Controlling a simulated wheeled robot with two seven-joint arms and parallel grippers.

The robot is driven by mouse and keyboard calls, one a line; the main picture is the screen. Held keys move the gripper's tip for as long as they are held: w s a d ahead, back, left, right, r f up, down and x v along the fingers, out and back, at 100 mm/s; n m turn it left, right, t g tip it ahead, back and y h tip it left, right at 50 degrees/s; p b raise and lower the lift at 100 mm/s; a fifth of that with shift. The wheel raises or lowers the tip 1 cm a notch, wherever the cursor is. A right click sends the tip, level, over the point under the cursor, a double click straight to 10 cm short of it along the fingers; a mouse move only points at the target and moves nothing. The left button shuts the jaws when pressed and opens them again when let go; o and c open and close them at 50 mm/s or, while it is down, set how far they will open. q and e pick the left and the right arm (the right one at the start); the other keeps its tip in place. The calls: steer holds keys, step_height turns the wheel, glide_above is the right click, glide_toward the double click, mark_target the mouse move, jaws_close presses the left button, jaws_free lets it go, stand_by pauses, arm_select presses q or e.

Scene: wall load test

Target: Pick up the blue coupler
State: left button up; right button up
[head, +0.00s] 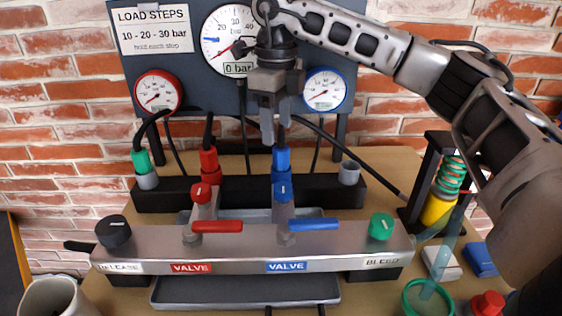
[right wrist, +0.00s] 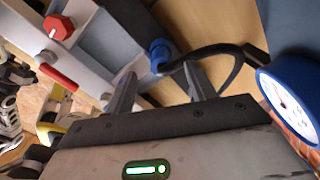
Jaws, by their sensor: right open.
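The blue coupler (head: 282,160) stands upright at the back of the test bench, on the black rail, with a black hose at its top. It also shows in the right wrist view (right wrist: 159,54), ahead of the gap between my fingers. My right gripper (head: 276,134) points down just above the coupler, its fingers apart and empty. Its fingers also show in the right wrist view (right wrist: 160,85). In the head view the fingertips partly cover the hose top; I cannot tell whether they touch it. My left gripper is in neither view.
A red coupler (head: 209,163) with a hose stands to the left, and a green one (head: 141,161) farther left. The gauge board (head: 180,68) rises close behind my gripper. Red (head: 217,226) and blue (head: 314,224) valve levers lie in front. A black hose (head: 365,170) runs right.

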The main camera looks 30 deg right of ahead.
mark_target(281, 140)
steer(key=f, duration=0.4)
steer(key=shift+s+d, duration=0.25)
steer(key=shift+s, duration=0.15)
steer(key=shift+f, duration=0.45)
steer(key=c, duration=1.1)
steer(key=shift+r, duration=0.55)
step_height(281, 140, up, 2)
steer(key=shift+r, duration=0.15)
steer(key=s+a+r, duration=0.9)
steer(key=s, duration=0.1)
steer(key=shift+a+r+p, duration=0.35)
steer(key=shift+a+p, duration=0.05)
